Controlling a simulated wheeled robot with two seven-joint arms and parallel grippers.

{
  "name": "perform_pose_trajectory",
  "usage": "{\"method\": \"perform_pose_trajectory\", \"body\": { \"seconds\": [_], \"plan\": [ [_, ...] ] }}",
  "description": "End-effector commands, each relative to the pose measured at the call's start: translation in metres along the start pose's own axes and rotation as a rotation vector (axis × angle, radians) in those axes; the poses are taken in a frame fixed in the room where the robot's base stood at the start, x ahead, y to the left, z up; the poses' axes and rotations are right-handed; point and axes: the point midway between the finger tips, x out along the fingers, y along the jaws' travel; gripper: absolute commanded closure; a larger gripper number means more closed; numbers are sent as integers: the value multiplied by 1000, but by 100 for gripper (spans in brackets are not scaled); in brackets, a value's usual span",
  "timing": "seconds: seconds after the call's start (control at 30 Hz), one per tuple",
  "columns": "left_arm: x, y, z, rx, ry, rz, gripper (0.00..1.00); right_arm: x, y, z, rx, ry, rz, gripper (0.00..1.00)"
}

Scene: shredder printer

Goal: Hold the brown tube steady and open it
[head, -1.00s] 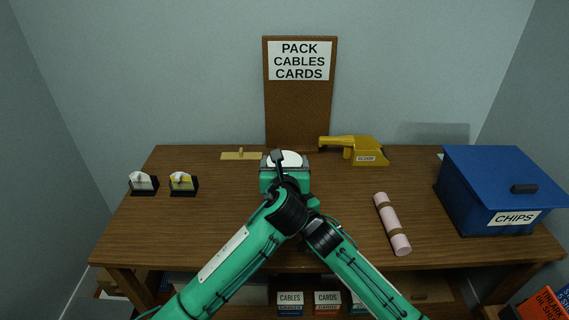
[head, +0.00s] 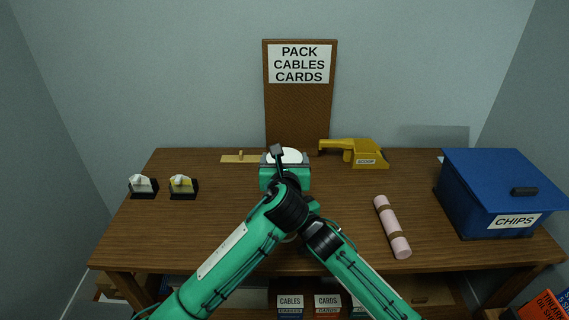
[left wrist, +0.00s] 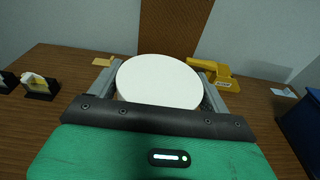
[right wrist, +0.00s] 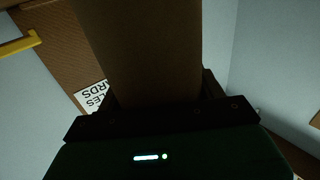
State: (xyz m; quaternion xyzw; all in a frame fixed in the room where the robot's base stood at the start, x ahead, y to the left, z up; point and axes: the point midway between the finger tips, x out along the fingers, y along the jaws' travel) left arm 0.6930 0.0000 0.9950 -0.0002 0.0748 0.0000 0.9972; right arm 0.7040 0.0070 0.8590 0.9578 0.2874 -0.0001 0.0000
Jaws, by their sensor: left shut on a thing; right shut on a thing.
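My left gripper (head: 287,163) is in the middle of the head view, above the table. Its fingers are shut on the sides of a round white disc (left wrist: 160,82), which looks like the tube's end cap. The disc's top also shows in the head view (head: 292,156). In the right wrist view my right gripper (right wrist: 150,85) is shut on the brown tube (right wrist: 145,45), which runs between its fingers. In the head view the tube and right gripper are mostly hidden behind my arms. I cannot see whether cap and tube are touching.
A pink roll (head: 392,226) lies right of my arms, and a blue chips box (head: 490,190) stands at the right edge. A yellow scoop (head: 365,155) is at the back. Two small dispensers (head: 183,185) stand at the left. The left tabletop (head: 190,225) is mostly clear.

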Motion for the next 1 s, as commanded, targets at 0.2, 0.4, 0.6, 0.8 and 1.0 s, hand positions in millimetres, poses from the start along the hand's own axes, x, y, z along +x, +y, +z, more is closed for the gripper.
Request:
{"method": "perform_pose_trajectory", "body": {
  "seconds": [0.2,0.4,0.6,0.8,1.0],
  "plan": [
    [0,0,3,0,0,0,47,0,0,0,0,0,0,72],
    [-1,0,3,0,0,0,47,0,0,0,0,0,0,72],
    [-3,0,20,1,-3,0,47,0,0,0,0,0,0,72],
    [-6,0,42,0,-1,0,47,0,0,0,0,0,0,72],
    [-6,0,42,1,1,0,47,0,0,0,0,0,0,72]
  ]
}}
